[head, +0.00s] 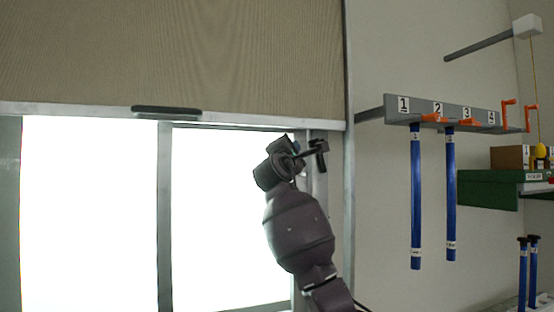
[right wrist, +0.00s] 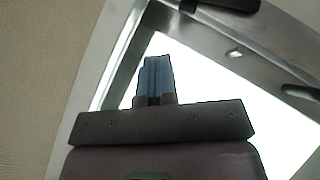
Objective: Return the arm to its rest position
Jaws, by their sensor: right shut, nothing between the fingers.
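My right arm rises from the bottom of the head view, in front of the bright window. My right gripper (head: 320,150) is at its top, left of the grey numbered rack (head: 477,115) and apart from it. In the right wrist view the right gripper's fingers (right wrist: 155,78) are together with nothing between them. Two blue rods hang from the rack, one (head: 416,200) under label 1 and one (head: 450,195) under label 2. My left gripper is not in view.
A brown blind (head: 170,55) with a dark handle (head: 166,111) covers the window's top. A green shelf (head: 488,190) holds a cardboard box (head: 508,157) at the right. Two more blue rods with dark tops (head: 533,265) stand at lower right. A grey bar (head: 480,46) juts out above the rack.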

